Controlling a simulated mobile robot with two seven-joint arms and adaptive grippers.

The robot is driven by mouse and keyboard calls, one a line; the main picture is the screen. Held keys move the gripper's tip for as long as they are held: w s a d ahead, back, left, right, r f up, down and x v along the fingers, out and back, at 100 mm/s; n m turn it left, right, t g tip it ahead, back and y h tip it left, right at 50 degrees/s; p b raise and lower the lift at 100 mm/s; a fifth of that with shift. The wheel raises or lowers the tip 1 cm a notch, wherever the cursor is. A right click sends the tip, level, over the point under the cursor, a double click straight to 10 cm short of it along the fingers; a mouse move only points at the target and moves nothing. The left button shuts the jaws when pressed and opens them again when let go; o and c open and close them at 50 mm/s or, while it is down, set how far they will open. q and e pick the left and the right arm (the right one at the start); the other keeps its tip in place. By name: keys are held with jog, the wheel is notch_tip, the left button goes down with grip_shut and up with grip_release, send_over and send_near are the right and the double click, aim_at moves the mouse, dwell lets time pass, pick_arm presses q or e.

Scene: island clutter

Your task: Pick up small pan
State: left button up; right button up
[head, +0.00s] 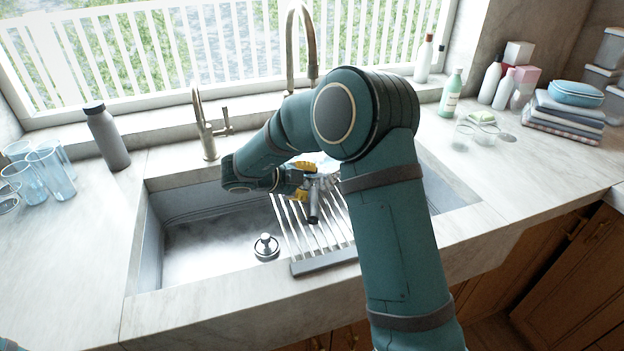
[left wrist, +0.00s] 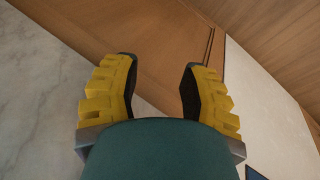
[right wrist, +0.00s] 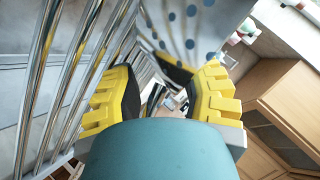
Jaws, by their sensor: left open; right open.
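I cannot pick out the small pan for certain. A dark grey, handle-like piece (head: 313,206) points toward the camera over the rack and may be its handle; my right arm hides what lies behind. My right gripper (head: 308,181) is open above the slatted rack over the sink. In the right wrist view its yellow fingers (right wrist: 160,82) are apart, with small unclear shapes between and beyond them. My left gripper (left wrist: 158,75) is open and empty in its wrist view, facing a wooden cabinet front; it is not visible in the head view.
The slatted metal rack (head: 325,265) lies across the sink (head: 190,250), with a drain plug (head: 266,247) beside it. A tap (head: 205,130) stands behind. Glasses (head: 45,175) and a grey bottle (head: 106,137) are at left; bottles (head: 451,92) and folded cloths (head: 565,115) at right. A blue-dotted surface (right wrist: 190,25) is close to the right gripper.

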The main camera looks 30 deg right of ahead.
jog(key=shift+s+d+f, duration=0.1)
jog(key=shift+d+f, duration=0.05)
jog(key=shift+f, duration=0.05)
jog(key=shift+c, duration=0.2)
jog(key=c, duration=0.5)
grip_shut()
jog(key=shift+d, duration=0.1)
jog(key=shift+r, duration=0.45)
notch_tip(320, 180, up, 10)
jog(key=p, duration=0.3)
jog(key=shift+f, duration=0.25)
